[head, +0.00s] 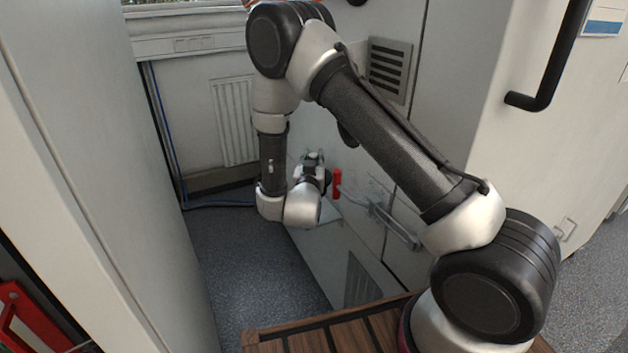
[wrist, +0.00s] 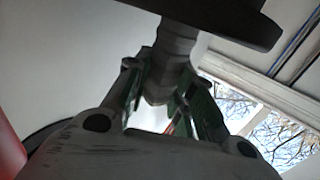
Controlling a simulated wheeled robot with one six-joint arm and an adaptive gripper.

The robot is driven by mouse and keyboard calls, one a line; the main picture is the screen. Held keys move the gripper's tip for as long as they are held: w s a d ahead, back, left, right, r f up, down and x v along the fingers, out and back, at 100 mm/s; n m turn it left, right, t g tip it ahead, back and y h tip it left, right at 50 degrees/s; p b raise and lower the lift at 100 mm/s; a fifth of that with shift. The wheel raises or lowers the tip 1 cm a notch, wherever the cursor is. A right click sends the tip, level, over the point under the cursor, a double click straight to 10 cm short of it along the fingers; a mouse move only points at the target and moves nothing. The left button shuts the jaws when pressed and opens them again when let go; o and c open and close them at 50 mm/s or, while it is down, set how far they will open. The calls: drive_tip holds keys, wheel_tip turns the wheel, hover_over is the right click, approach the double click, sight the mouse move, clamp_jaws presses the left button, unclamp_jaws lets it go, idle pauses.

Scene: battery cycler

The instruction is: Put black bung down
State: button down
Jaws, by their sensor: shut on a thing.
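My gripper (wrist: 166,95) is shut on the black bung (wrist: 215,14) in the wrist view. The bung has a wide dark disc at the top of that view and a narrower grey stem between my green-lined fingers. In the head view my gripper (head: 313,161) is small and far off, beside the white cabinet front. I cannot clearly make out the bung there. No surface touching the bung shows in the wrist view.
A red handle (head: 337,183) is close to the right of my gripper. A metal bar handle (head: 396,226) is on the cabinet front. A white panel (head: 75,120) stands at the left. Grey floor (head: 245,265) lies open below. A window (wrist: 275,125) shows in the wrist view.

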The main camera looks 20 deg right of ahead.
wheel_tip(320, 180, down, 2)
drive_tip(key=shift+f, duration=0.2)
wheel_tip(320, 180, down, 4)
drive_tip(key=shift+r, duration=0.1)
drive_tip(key=shift+d+f, duration=0.2)
drive_tip(key=shift+f, duration=0.15)
drive_tip(key=c, duration=1.2)
unclamp_jaws()
drive_tip(key=shift+f, duration=0.15)
